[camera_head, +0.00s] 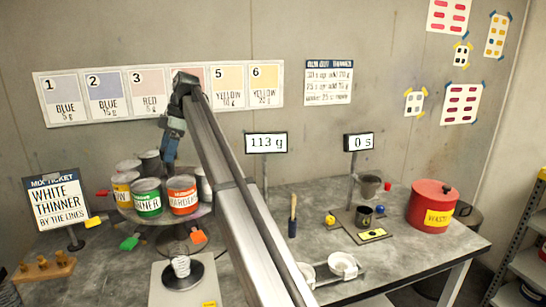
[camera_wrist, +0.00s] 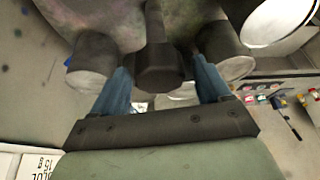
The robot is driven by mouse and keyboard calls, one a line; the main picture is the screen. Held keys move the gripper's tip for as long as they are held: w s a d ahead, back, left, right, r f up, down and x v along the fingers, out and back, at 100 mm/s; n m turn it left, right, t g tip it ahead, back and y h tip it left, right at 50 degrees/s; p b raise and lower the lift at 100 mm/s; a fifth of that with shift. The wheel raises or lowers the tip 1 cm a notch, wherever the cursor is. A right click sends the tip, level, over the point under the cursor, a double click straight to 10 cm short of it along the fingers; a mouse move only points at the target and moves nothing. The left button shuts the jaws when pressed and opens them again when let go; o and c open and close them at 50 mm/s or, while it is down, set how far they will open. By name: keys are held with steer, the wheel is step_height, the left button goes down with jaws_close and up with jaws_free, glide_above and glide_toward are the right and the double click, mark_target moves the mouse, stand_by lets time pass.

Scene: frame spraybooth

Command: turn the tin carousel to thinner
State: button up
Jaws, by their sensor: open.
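The tin carousel (camera_head: 207,214) stands at the left of the bench. Its green-labelled thinner tin (camera_head: 147,199) faces front, with the orange-labelled hardener tin (camera_head: 182,195) to its right and a yellow-labelled tin (camera_head: 123,188) to its left. Grey tins show behind. Coloured tabs stick out below, including a green tab (camera_head: 130,242) and an orange tab (camera_head: 198,237). My gripper (camera_head: 169,163) is above the tins, near the carousel's middle. In the wrist view its blue fingers (camera_wrist: 162,88) are apart, with a dark knob-like post (camera_wrist: 157,62) between them. I cannot tell whether they touch it.
A mix ticket (camera_head: 57,205) reading white, thinner, by the lines stands left. A red waste bin (camera_head: 432,204) and small cups are at the right. My arm crosses the middle.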

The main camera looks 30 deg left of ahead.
steer(key=m+t+y, duration=0.1)
steer(key=m, duration=0.3)
steer(key=shift+s+m, duration=0.1)
steer(key=shift+m, duration=0.2)
steer(key=m+t, duration=0.2)
steer(key=m, duration=0.2)
steer(key=shift+m+y, duration=0.3)
steer(key=shift+y, duration=0.1)
steer(key=m+t, duration=0.1)
steer(key=m, duration=0.2)
steer(key=m+t, duration=0.2)
steer(key=m, duration=0.2)
steer(key=shift+m, duration=0.3)
steer(key=shift+r, duration=0.3)
steer(key=v, duration=1.4)
steer(key=w+d+f+m+h, duration=0.1)
steer(key=w+d+f+m, duration=0.1)
steer(key=w+d+f, duration=0.6)
steer(key=w+d+f+m+t+h, duration=0.1)
steer(key=w+d+f+m+h, duration=0.1)
steer(key=w+d+f, duration=0.7)
steer(key=w+d, duration=0.4)
steer(key=d, duration=0.2)
steer(key=shift+d+m, duration=0.2)
steer(key=shift+m, duration=0.1)
